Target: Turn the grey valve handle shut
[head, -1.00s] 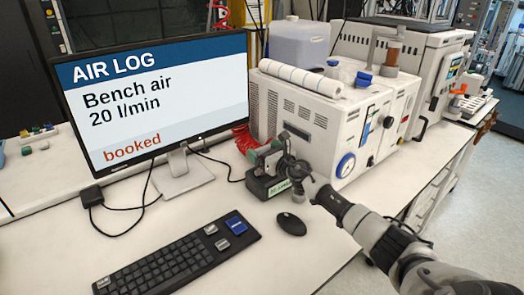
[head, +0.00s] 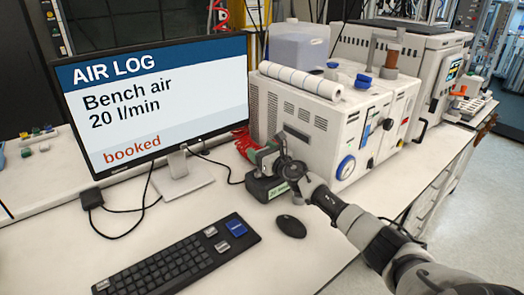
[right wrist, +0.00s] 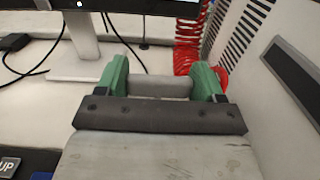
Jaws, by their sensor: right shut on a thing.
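My right gripper (head: 264,156) is at the dark valve block (head: 262,190), which stands on the bench in front of the white machine. In the right wrist view, the green fingers of my right gripper (right wrist: 162,84) are on either side of a short grey bar, the valve handle (right wrist: 160,88), and shut on it. The handle lies across the picture between the fingers. In the head view my gripper and wrist cover most of the handle, so its angle on the block is hard to tell there. My left gripper is not in view.
A monitor (head: 150,95) stands left of the valve. A keyboard (head: 175,262) and a mouse (head: 291,226) lie in front. The white machine (head: 310,120) with a gauge is close on the right. A red coiled hose (right wrist: 190,45) runs behind the valve.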

